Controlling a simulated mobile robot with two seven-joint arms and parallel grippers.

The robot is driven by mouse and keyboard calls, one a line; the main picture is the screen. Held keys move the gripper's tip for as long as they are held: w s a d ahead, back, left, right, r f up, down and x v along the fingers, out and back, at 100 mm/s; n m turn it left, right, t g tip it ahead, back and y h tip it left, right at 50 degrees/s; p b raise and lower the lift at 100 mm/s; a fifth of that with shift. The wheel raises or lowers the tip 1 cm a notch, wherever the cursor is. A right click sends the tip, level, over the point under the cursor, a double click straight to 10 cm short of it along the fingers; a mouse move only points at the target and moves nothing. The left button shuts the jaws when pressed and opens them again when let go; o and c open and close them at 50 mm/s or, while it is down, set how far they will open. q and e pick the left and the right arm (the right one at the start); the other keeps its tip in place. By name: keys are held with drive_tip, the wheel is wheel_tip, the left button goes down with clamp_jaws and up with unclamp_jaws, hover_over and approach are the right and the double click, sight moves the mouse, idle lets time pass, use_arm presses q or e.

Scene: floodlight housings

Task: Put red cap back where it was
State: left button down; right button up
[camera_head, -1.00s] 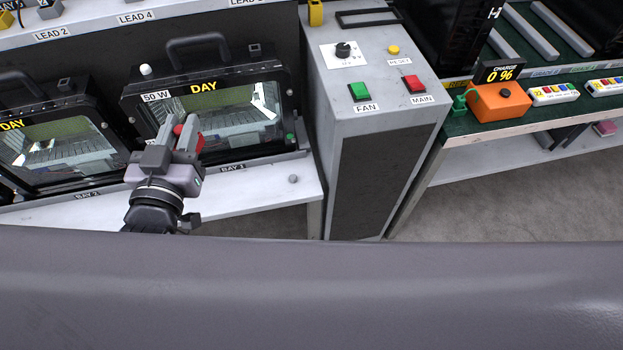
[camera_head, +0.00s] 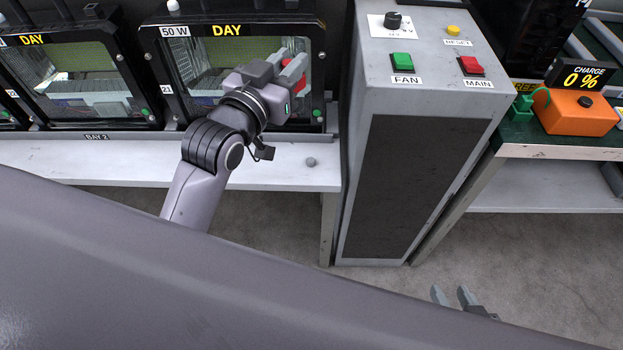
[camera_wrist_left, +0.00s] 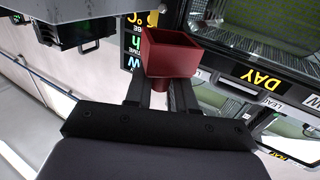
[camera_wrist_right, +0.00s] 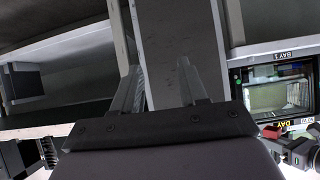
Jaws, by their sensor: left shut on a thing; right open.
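My left gripper (camera_head: 285,72) is shut on the red cap (camera_wrist_left: 170,52), a square, hollow-looking red piece with a narrower stem between the fingers. In the head view the cap (camera_head: 299,72) is mostly hidden by the gripper. The gripper holds it in front of the right part of the 50 W floodlight housing (camera_head: 180,62), whose window shows DAY. I cannot tell whether the cap touches the housing. My right gripper (camera_head: 454,298) is low, over the floor, right of the cabinet; it is open and empty in the right wrist view (camera_wrist_right: 158,85).
A grey cabinet (camera_head: 365,95) with green FAN (camera_head: 403,61) and red MAIN (camera_head: 470,66) buttons stands right of the housing. A second housing (camera_head: 75,80) is at left. A small grey knob (camera_head: 310,161) sits on the white bench (camera_head: 110,160). An orange charger (camera_head: 575,113) is at right.

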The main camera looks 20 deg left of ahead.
use_arm(q)
wheel_tip(320, 180, down, 2)
drive_tip(key=w+d+m+h+b, duration=0.1)
drive_tip(key=w+d+h+b, duration=0.15)
drive_tip(key=b, duration=0.95)
hover_over(311, 160)
wheel_tip(311, 160, down, 14)
drive_tip(key=shift+m+g, duration=0.3)
drive_tip(key=shift+m, duration=0.1)
wheel_tip(311, 160, down, 6)
drive_tip(key=b, duration=0.2)
drive_tip(key=shift+b, duration=0.3)
use_arm(e)
drive_tip(key=w+a+f+t+y, duration=0.1)
drive_tip(key=w+a+f+y, duration=0.2)
drive_tip(key=a+f, duration=0.3)
drive_tip(key=shift+a+y, duration=0.3)
drive_tip(key=shift+a, duration=0.25)
use_arm(q)
drive_tip(key=shift+f, duration=0.15)
use_arm(e)
drive_tip(key=shift+f, duration=0.1)
use_arm(q)
drive_tip(key=shift+f, duration=0.4)
use_arm(e)
drive_tip(key=shift+s+f, duration=0.1)
use_arm(q)
drive_tip(key=shift+f, duration=0.1)
